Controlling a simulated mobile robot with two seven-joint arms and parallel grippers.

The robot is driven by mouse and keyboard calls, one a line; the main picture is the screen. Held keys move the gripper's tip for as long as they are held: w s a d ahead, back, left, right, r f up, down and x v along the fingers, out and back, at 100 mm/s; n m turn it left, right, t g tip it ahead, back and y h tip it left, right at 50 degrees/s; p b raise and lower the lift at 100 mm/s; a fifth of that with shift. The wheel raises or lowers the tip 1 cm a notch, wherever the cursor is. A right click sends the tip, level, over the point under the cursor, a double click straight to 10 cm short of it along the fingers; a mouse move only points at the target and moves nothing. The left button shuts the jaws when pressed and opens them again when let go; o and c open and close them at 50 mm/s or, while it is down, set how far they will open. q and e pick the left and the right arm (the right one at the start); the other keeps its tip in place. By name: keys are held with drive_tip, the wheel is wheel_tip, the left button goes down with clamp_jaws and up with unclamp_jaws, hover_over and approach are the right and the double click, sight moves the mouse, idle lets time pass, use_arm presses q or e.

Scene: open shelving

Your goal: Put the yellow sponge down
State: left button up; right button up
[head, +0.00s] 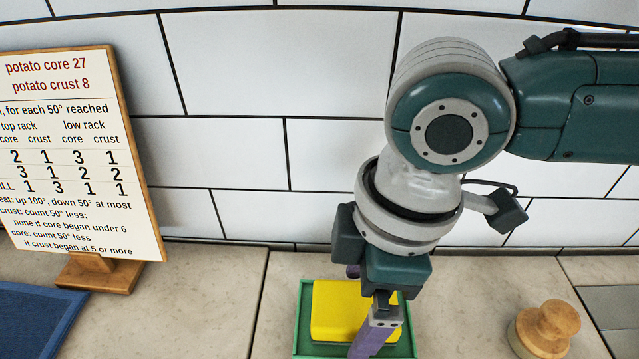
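The yellow sponge (334,305) is a thick block at the bottom centre of the head view. It is over or in a shallow green tray (304,318); whether it rests on the tray floor is not clear. My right gripper (364,308) points down over it. One purple finger shows at its far edge and the other in front of its near side, so the fingers are apart with the sponge between them. Whether they press on it is not visible. The gripper covers the sponge's right part. My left gripper is not in view.
A sign on a wooden stand (98,274) is at the left, with a blue mat (40,318) before it. A wooden knob-shaped object (545,328) is right of the tray. The counter between stand and tray is clear. A tiled wall (280,65) stands behind.

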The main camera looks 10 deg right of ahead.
drive_tip(key=shift+r, duration=0.6)
wheel_tip(320, 180, up, 10)
drive_tip(key=d+p, duration=0.1)
drive_tip(key=p, duration=0.1)
drive_tip(key=s+a+m+t+y, duration=0.25)
drive_tip(key=s+a+y, duration=0.2)
drive_tip(key=a, duration=0.25)
drive_tip(key=m+t+h, duration=0.1)
drive_tip(key=m+h, duration=0.2)
drive_tip(key=m, duration=0.4)
approach(372, 304)
drive_tip(key=s+a, duration=0.3)
drive_tip(key=s, duration=0.1)
drive_tip(key=s+d+f+m+h, duration=0.2)
drive_tip(key=s+d+m, duration=0.1)
drive_tip(key=d, duration=0.5)
drive_tip(key=shift+s+d+f+h, duration=0.2)
drive_tip(key=shift+s+f+h, duration=0.15)
drive_tip(key=shift+s, duration=0.45)
drive_tip(key=shift+r, duration=0.1)
